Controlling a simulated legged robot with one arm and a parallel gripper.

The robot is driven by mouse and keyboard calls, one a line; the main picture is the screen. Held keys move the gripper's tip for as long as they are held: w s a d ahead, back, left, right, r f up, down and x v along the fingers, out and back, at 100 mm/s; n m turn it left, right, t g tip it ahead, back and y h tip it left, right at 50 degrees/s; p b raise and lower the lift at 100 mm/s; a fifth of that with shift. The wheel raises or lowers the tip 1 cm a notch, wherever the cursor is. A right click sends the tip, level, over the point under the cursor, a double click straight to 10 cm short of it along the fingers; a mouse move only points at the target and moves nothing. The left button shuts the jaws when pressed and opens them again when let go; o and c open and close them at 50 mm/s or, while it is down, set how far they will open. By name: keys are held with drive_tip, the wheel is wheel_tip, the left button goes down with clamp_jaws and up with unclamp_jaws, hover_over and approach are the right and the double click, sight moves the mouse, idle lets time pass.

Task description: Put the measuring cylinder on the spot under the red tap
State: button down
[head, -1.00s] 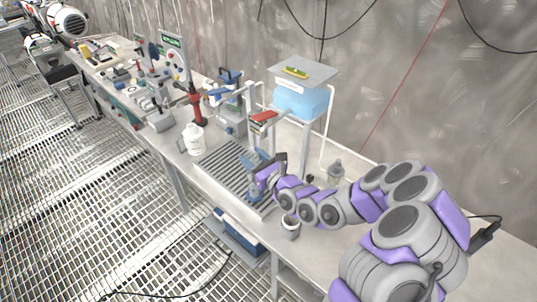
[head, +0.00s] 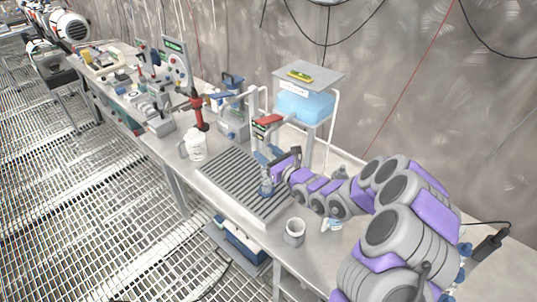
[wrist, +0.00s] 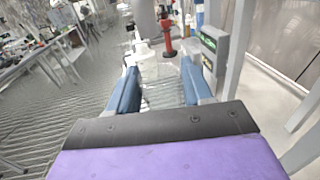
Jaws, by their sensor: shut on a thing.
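My gripper (head: 267,178) is over the back right part of the slatted drain tray (head: 228,181), near the tap stand. Its blue fingers (wrist: 158,92) hold a clear, see-through thing, the measuring cylinder (wrist: 162,82), which shows faintly between them in the wrist view. In the head view the cylinder is small and hard to make out, so I cannot tell whether its base touches the tray. The red tap (head: 268,120) is on the stand just behind and above my gripper. The spot under it is hidden or too small to tell.
A water tank (head: 305,104) stands on a frame behind the tray. A white jug (head: 195,146) is left of the tray, and a white cup (head: 295,233) is near the bench's front edge. A red stand (head: 198,112) is further back. Thin pipes rise near the tap.

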drive_tip(key=c, duration=0.8)
unclamp_jaws()
drive_tip(key=shift+a+f, duration=0.15)
drive_tip(key=shift+a, duration=0.4)
drive_tip(key=o, duration=0.3)
drive_tip(key=shift+d, duration=0.4)
drive_tip(key=shift+d+r, duration=0.2)
drive_tip(key=shift+d, duration=0.5)
drive_tip(key=shift+s, duration=0.4)
drive_tip(key=shift+p+v, duration=1.15)
drive_tip(key=shift+v, duration=4.05)
